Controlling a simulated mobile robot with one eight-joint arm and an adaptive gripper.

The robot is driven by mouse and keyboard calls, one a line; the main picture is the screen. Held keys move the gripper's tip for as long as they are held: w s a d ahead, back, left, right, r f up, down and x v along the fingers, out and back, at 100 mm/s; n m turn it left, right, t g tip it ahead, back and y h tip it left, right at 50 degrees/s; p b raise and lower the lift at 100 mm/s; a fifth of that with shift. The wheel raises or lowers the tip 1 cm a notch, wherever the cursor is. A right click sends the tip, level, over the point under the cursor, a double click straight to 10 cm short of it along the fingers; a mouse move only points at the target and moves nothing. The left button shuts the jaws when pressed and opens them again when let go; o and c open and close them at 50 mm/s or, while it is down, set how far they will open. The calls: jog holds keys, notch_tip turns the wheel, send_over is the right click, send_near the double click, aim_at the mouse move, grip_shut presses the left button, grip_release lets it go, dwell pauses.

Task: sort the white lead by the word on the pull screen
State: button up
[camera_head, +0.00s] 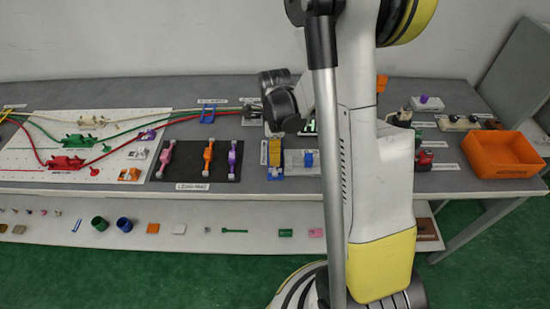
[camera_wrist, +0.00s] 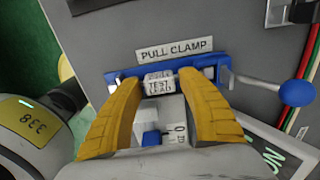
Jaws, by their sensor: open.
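My gripper (camera_wrist: 160,77) is open, its two yellow fingers on either side of a small white block (camera_wrist: 159,86) with dark lettering on the blue pull clamp (camera_wrist: 210,63). I cannot tell whether the fingers touch it. The clamp's label (camera_wrist: 174,49) reads "PULL CLAMP", and a blue ball lever (camera_wrist: 297,93) sticks out at the right. The fingers also show in the head view (camera_head: 274,151). The white lead (camera_head: 190,112) runs along the back of the table to a grey block (camera_head: 252,110). The pull screen (camera_head: 308,128) shows green letters, mostly hidden by my arm.
A white fixture with a blue switch (camera_wrist: 151,138) sits beside the clamp. Green and red leads run near the white one. A dark mat (camera_head: 195,160) holds several coloured pieces. An orange bin (camera_head: 503,169) stands at the right; a lower shelf (camera_head: 190,245) carries small parts.

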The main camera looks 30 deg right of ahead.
jog(key=shift+r, duration=0.1)
jog(key=c, duration=0.9)
